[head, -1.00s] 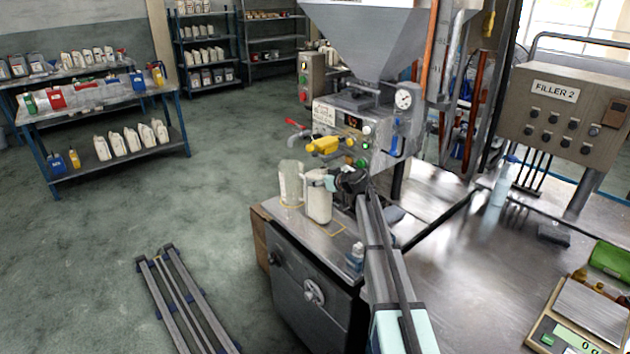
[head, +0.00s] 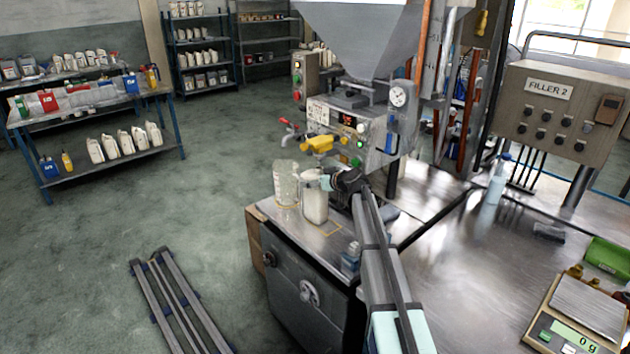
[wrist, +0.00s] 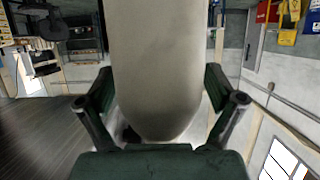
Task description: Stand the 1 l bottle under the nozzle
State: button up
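The white bottle (head: 314,206) stands upright at the machine's metal top, right of a clear jug; I cannot tell if its base touches the top. My gripper (head: 328,182) reaches it from the right, with one finger on each side. In the wrist view the pale bottle (wrist: 158,60) fills the middle, and the fingers of my gripper (wrist: 160,98) appear closed against its sides. The yellow nozzle valve (head: 318,145) of the filler is above and slightly behind the bottle; its outlet is hard to make out.
The clear jug (head: 286,184) stands close to the bottle's left, below the valve. The hopper (head: 360,35) hangs above. A scale (head: 580,315) and a control box (head: 565,110) are at right.

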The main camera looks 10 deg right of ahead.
jog(key=shift+s, duration=0.1)
jog(key=v, duration=1.2)
jog(key=s+a+f+m+g+p, duration=0.1)
jog(key=s+a+f+m+g, duration=0.1)
jog(key=s+a+f, duration=0.55)
jog(key=s+a+f+m+g+p, duration=0.15)
jog(key=s+a+f, duration=0.25)
jog(key=s+f, duration=0.65)
jog(key=s+f+g+h, duration=0.1)
jog(key=s+f+g, duration=0.1)
jog(key=s+f, duration=0.5)
jog(key=s+f+g+h, duration=0.1)
jog(key=s+f+g, duration=0.2)
jog(key=s+f, duration=0.5)
jog(key=s+d+f+m+g+h+b, duration=0.2)
jog(key=s+f+g, duration=0.2)
jog(key=s+f, duration=1.05)
jog(key=s+d+f+g+h, duration=0.1)
jog(key=s+d+f+g, duration=0.1)
jog(key=s, duration=0.9)
jog(key=s+d+f+g+h, duration=0.2)
jog(key=s+f+g, duration=0.1)
jog(key=s, duration=0.7)
jog(key=shift+s+d+m+g, duration=0.4)
jog(key=shift+m+g, duration=0.05)
jog(key=shift+f, duration=0.1)
